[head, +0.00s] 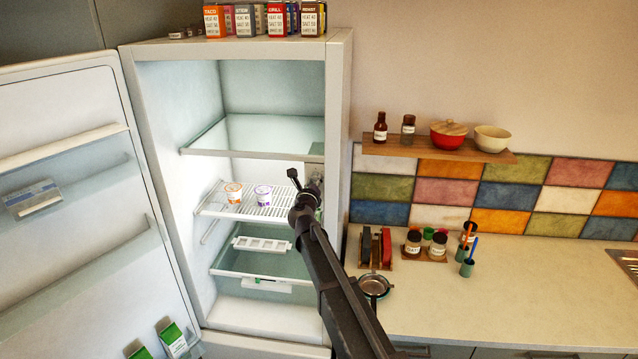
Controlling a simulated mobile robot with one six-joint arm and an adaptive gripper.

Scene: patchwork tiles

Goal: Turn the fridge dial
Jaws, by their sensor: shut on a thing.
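The tall white fridge (338,90) stands open, its door (65,190) swung out to the left. A small grey control housing (314,152) sits on the right inner wall, just below the upper shelf. My gripper (317,179) reaches into the fridge from the lower right, against this housing. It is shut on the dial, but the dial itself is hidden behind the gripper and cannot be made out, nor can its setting.
Two small tubs (233,193) stand on the wire shelf (250,213) left of my gripper. A white rack (262,244) and a clear drawer lie below. Right of the fridge, a counter (500,300) holds jars and a small pan (374,286); a wall shelf (430,150) holds bowls.

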